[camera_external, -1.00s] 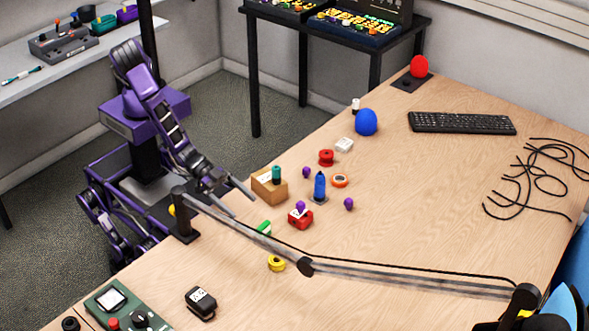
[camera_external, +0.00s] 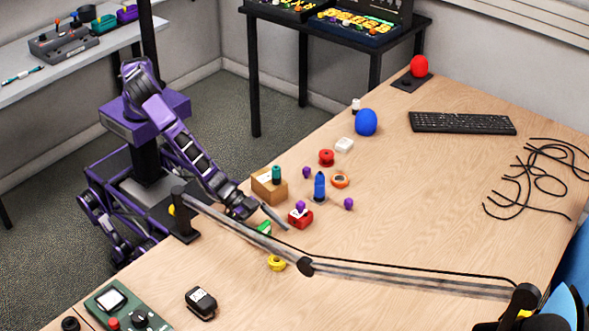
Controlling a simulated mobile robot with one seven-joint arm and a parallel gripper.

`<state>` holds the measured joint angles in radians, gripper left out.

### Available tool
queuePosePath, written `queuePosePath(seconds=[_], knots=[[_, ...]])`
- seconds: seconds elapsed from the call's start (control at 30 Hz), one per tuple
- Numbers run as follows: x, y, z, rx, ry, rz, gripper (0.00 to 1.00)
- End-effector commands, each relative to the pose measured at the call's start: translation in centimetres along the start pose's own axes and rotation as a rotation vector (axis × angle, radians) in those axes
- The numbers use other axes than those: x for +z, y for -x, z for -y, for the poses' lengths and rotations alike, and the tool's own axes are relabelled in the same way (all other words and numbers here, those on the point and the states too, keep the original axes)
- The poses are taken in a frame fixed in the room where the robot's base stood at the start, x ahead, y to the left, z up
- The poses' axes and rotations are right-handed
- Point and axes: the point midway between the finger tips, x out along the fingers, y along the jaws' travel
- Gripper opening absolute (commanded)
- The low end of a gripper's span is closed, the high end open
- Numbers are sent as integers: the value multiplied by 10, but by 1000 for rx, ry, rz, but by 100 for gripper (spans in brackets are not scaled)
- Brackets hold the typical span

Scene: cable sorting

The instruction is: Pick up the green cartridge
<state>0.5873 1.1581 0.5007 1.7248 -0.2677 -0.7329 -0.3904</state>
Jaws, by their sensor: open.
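A small green block with a pale side (camera_external: 264,228), which looks like the green cartridge, lies on the table behind the lamp's bar, partly covered by it. My gripper (camera_external: 273,226) is low over the table with its fingers apart around or just above this block; I cannot tell which. One finger shows clearly to the right of the block; the other is mostly hidden by the lamp's bar. Nothing is seen held.
The lamp's long bar (camera_external: 330,269) crosses in front of my gripper. A red block with a purple knob (camera_external: 300,219) is close on the right, with a blue upright piece (camera_external: 319,186) beyond. A yellow ring (camera_external: 276,263) lies nearer.

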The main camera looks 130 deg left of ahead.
Motion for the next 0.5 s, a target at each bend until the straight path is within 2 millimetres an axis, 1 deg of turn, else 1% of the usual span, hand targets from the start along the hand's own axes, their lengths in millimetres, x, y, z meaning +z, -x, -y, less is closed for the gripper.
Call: queuePosePath(seconds=[0.2,0.27,0.3,0.47,0.5], knots=[[0,-1,0,0,0,0,100],[0,-1,0,0,0,0,91],[0,-1,0,0,0,0,84],[0,0,0,0,0,0,55],[0,0,0,0,0,0,48]])
